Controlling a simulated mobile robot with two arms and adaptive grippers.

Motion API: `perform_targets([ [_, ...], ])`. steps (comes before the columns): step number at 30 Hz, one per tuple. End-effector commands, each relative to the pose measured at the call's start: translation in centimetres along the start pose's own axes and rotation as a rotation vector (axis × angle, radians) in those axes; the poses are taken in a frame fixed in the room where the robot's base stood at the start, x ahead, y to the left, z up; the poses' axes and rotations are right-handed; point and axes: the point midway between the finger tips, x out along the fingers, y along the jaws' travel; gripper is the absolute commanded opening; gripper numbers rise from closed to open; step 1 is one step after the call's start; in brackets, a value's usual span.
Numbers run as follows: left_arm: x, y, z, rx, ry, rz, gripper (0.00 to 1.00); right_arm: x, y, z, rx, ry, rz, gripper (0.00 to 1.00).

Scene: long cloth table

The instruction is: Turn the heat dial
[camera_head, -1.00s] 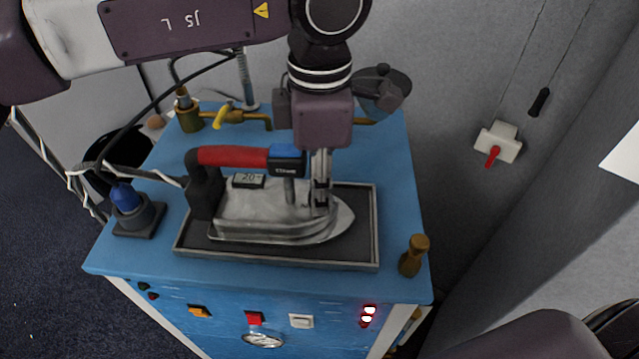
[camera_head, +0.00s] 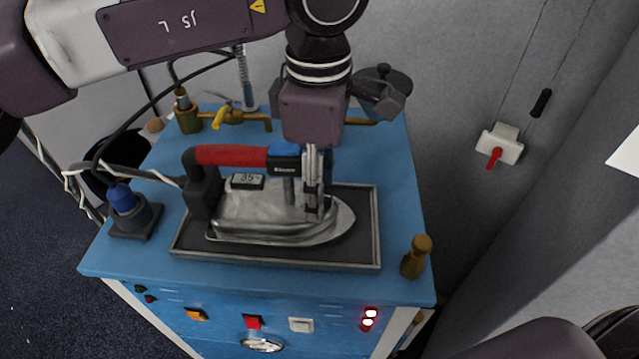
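The iron (camera_head: 265,212) has a red handle and a blue cap, and it sits on a dark rectangular tray (camera_head: 368,255) on the blue table. A small display (camera_head: 247,181) on its body seems to read 36. My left gripper (camera_head: 314,212) points down onto the front part of the iron, its fingers close together. The heat dial is mostly hidden by the fingers, which appear closed around it. My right gripper is out of view; only a dark part of my body shows at lower right.
A brown wooden-looking knob (camera_head: 416,257) stands at the table's right edge. A blue-topped plug (camera_head: 125,203) is at the left. Brass valves (camera_head: 229,116) and a lidded pot (camera_head: 384,86) are behind. The front panel (camera_head: 283,310) carries buttons and lights.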

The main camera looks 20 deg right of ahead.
Motion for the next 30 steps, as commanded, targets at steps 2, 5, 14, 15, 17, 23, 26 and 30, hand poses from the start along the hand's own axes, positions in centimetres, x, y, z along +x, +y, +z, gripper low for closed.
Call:
perform_targets([
  [2,0.0,0.0,0.0,0.0,0.0,-0.001,0.42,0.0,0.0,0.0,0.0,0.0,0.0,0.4],
  [5,0.0,0.0,0.0,0.0,0.001,-0.001,0.42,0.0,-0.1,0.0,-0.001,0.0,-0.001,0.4],
  [14,-3.3,0.1,0.0,-0.001,0.0,0.003,0.42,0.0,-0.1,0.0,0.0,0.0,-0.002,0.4],
  [15,-4.2,0.1,0.0,-0.001,0.0,0.002,0.42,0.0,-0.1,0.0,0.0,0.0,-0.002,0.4],
  [17,-5.5,0.1,0.0,-0.001,0.0,0.003,0.42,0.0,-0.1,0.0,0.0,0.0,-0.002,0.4],
  [23,-9.5,0.0,0.0,-0.001,0.001,0.001,0.42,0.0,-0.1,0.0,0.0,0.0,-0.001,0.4],
  [26,-10.8,0.0,0.0,-0.001,0.001,0.001,0.42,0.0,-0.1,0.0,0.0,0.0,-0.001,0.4],
  [30,-11.8,0.0,0.0,0.001,0.001,-0.001,0.42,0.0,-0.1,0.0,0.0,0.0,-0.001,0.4],
])
